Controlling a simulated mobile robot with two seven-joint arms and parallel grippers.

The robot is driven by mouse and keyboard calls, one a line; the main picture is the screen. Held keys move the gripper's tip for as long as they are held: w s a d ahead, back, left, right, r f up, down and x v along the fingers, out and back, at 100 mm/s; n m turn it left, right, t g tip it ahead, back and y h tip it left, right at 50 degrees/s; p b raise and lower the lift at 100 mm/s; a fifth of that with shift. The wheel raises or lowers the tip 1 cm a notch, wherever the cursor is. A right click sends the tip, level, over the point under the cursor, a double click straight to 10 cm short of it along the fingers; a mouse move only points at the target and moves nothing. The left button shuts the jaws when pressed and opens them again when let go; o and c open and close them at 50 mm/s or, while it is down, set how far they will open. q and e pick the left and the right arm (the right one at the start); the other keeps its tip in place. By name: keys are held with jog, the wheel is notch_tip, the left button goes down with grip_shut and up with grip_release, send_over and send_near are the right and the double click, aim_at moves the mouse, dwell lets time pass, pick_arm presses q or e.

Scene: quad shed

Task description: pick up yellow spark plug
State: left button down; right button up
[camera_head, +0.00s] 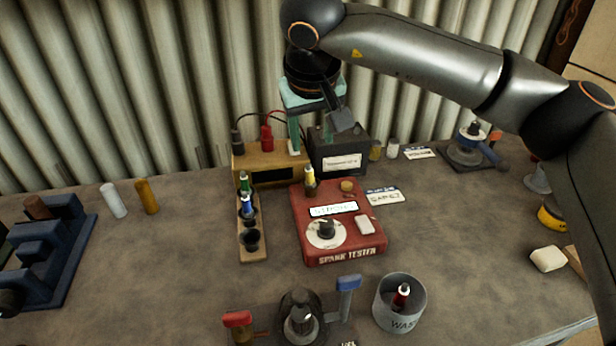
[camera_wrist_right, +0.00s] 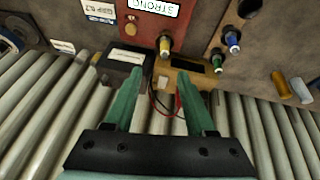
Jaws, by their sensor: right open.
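The yellow spark plug (camera_head: 309,179) stands upright at the back left corner of the red spark tester (camera_head: 369,240). In the right wrist view the yellow spark plug (camera_wrist_right: 165,44) shows beyond the fingertips, roughly in line with the gap between them. My right gripper (camera_head: 319,142) has teal fingers and hangs above the back of the bench, behind the plug and near the tan box. In the wrist view my right gripper (camera_wrist_right: 163,80) is open, with nothing between its fingers. My left gripper is not in view.
A wooden rack (camera_head: 254,252) with green and blue plugs stands left of the tester. A tan box (camera_head: 268,165) with red and black terminals and a dark box (camera_head: 338,161) stand behind.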

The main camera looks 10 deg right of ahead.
aim_at(308, 165)
jog(key=shift+a+p+x, duration=0.2)
jog(key=shift+x, duration=2.35)
jog(key=shift+a+p+x, duration=0.15)
jog(key=shift+a+x, duration=0.05)
jog(key=shift+x, duration=2.35)
jog(key=shift+s+f, duration=0.1)
jog(key=shift+s, duration=0.05)
grip_shut()
